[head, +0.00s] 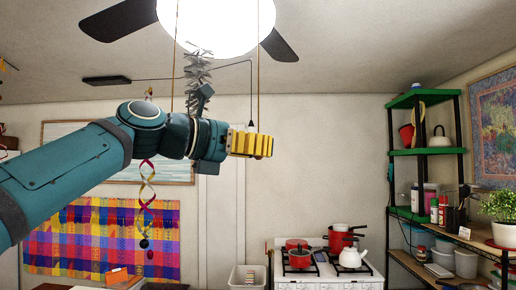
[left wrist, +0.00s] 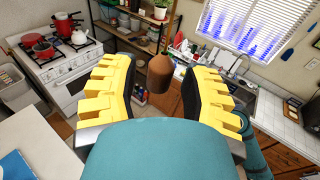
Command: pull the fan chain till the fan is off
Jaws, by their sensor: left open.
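The ceiling fan (head: 128,18) hangs at the top of the head view with its round lamp (head: 216,22) lit bright white. Two thin pull chains hang from it. The right chain (head: 258,75) runs down to my left gripper (head: 262,145), where its lower end is hidden by the yellow fingers. The left chain (head: 174,60) passes down behind my left arm. In the left wrist view, a brown knob (left wrist: 160,76) shows between the two spread yellow fingers of my left gripper (left wrist: 160,88), with gaps on both sides. My right gripper is not in view.
A white stove (head: 328,284) with red pots and a white kettle stands below, beside a green-and-black shelf (head: 413,152). Grey streamers (head: 199,70) and a coloured spiral ornament (head: 147,190) hang near my left arm. Open air lies right of the gripper.

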